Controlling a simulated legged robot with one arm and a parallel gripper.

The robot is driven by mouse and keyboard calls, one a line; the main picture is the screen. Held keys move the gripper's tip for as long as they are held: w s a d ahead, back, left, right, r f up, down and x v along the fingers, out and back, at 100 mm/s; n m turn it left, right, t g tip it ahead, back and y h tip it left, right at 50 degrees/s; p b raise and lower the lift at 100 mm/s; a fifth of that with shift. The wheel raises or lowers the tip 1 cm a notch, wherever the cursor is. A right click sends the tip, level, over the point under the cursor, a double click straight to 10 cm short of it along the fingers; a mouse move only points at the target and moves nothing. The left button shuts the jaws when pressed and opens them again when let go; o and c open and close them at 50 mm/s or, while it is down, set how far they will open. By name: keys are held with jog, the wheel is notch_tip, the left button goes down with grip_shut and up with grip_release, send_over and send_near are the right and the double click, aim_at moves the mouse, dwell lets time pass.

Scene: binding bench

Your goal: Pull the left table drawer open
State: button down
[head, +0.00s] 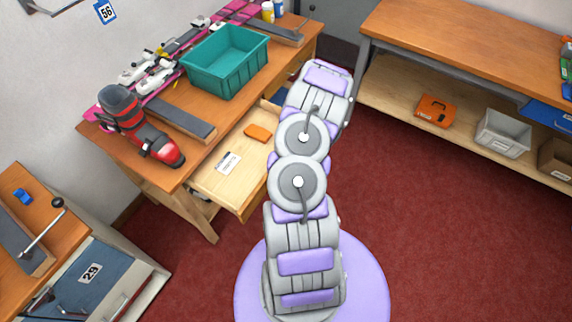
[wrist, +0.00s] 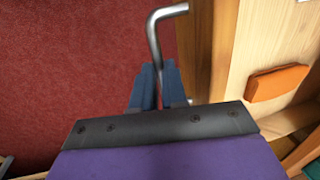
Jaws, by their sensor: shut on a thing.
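The left table drawer (head: 215,188) is a pale wooden box, pulled well out from under the wooden table (head: 262,72) in the head view. An orange block (head: 258,132) and a white card (head: 228,163) lie in it. In the wrist view the drawer's front panel (wrist: 198,45) has a bent metal bar handle (wrist: 156,40). My gripper (wrist: 158,72) has its blue fingers shut on this handle. The orange block also shows in the wrist view (wrist: 277,82), inside the drawer. In the head view my arm hides the gripper, the handle and part of the drawer.
A shelved bench (head: 470,45) stands at the right. A cabinet (head: 130,285) stands at lower left. Red carpet (head: 430,220) is clear at right.

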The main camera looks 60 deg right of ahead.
jog(key=shift+d, duration=0.1)
jog(key=c, duration=1.4)
grip_release()
jog(key=shift+c, duration=0.2)
jog(key=shift+r, duration=0.15)
jog(key=s+r+p, duration=0.3)
jog(key=r, duration=1.3)
jog(key=shift+d+r, duration=0.15)
jog(key=shift+r, duration=0.2)
jog(key=shift+s, duration=0.1)
